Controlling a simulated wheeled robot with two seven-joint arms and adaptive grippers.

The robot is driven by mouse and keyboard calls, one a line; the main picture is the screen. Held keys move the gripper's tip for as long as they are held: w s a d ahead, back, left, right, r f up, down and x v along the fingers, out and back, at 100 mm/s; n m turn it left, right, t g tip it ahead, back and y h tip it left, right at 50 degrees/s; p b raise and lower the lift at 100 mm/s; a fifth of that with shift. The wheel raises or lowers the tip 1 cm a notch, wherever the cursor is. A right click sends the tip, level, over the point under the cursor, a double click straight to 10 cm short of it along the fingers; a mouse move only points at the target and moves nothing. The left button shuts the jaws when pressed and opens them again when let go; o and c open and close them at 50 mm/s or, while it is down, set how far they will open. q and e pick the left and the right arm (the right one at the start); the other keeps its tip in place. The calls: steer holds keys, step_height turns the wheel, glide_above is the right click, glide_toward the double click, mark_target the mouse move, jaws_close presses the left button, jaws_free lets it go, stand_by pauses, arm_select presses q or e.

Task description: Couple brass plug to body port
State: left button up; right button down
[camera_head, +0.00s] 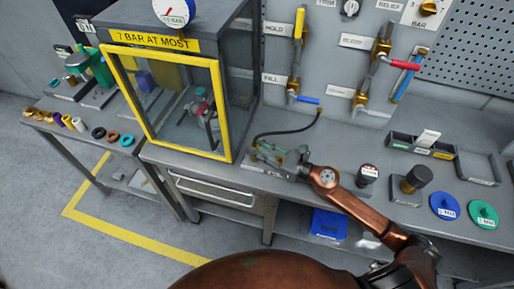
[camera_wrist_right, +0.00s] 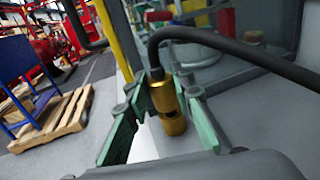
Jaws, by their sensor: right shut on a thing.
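My right gripper (camera_head: 272,155) is over the bench's front part, just right of the yellow-framed cabinet. In the right wrist view its green fingers (camera_wrist_right: 172,82) are shut on the brass plug (camera_wrist_right: 167,102), which has a dark bore in its side. A black hose (camera_wrist_right: 215,36) bends over from the plug's upper end; it also shows in the head view (camera_head: 290,131), running to the wall panel. My left gripper is out of view.
The yellow-framed door (camera_head: 227,125) looks closed beside my right gripper. A black-topped cylinder (camera_head: 368,174), a brass-and-black part (camera_head: 414,180), a tray (camera_head: 422,147), blue (camera_head: 444,206) and green (camera_head: 483,213) discs are to the right. The bench behind the gripper is mostly clear.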

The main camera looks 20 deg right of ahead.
steer(key=c, duration=1.6)
jaws_free()
steer(key=shift+f, duration=0.55)
steer(key=shift+s+f, duration=0.1)
steer(key=shift+s+d, duration=0.25)
steer(key=v, duration=0.7)
steer(key=shift+s+r, duration=0.1)
steer(key=shift+r, duration=0.25)
